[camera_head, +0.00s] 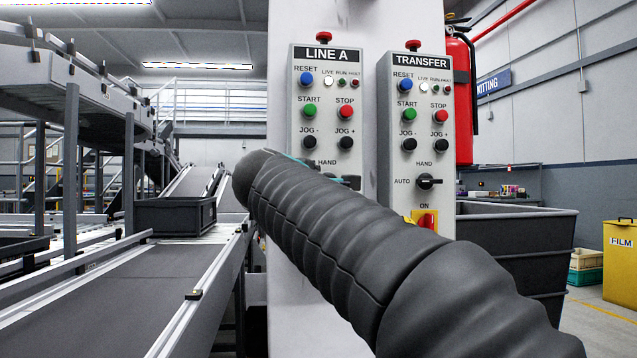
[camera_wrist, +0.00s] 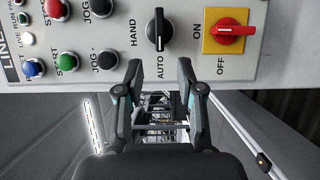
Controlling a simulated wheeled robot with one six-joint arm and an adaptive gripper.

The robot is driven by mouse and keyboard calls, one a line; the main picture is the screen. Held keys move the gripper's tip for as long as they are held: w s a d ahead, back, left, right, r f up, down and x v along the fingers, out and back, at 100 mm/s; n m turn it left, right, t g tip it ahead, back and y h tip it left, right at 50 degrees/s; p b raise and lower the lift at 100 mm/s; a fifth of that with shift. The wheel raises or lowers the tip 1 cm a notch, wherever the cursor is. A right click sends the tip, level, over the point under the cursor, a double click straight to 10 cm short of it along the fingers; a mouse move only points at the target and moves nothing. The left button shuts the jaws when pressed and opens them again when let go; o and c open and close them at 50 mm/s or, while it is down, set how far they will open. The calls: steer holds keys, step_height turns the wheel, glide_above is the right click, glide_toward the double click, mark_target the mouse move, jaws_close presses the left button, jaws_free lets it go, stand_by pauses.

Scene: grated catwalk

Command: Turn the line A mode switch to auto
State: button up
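The LINE A panel (camera_head: 325,90) is on a white column, and its lower part is hidden by my arm in the head view. The black mode switch (camera_wrist: 158,28) shows in the wrist view, where the panel appears turned sideways. Its handle lies in line with the AUTO label, and a pale mark seems to show at its AUTO end. My gripper (camera_wrist: 159,72) is open and empty. Its fingertips are on either side of the AUTO label, just short of the switch, and appear not to touch it. In the head view the gripper is mostly hidden behind my arm.
A red switch on a yellow plate (camera_wrist: 231,31) sits close beside the mode switch. LINE A push buttons (camera_wrist: 104,61) are on its other side. The TRANSFER panel (camera_head: 423,90) has a similar switch (camera_head: 428,181). A conveyor (camera_head: 110,290) runs left; a dark bin (camera_head: 520,235) stands right.

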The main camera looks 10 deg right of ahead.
steer(key=v, duration=0.4)
stand_by(0.5)
steer(key=s+f+m+g+y+p, duration=0.1)
steer(key=s+f+m+g+y, duration=0.2)
steer(key=f, duration=1)
steer(key=s+f+m+g+y, duration=0.1)
steer(key=s+f+m+g, duration=0.2)
steer(key=f, duration=0.9)
steer(key=s+d+f+m+g+y+p, duration=0.1)
steer(key=s+d+f+m+p, duration=0.1)
steer(key=s+f, duration=0.2)
steer(key=s+d+f+m+g+y+p, duration=0.1)
steer(key=s+f, duration=0.4)
steer(key=s, duration=0.6)
steer(key=s+d+f+m+g+y+p, duration=0.1)
steer(key=s+d+f+m+g+p, duration=0.2)
steer(key=s, duration=0.5)
steer(key=shift+s+d+f+m, duration=0.15)
steer(key=shift+d+f+m, duration=0.7)
steer(key=shift+d, duration=0.35)
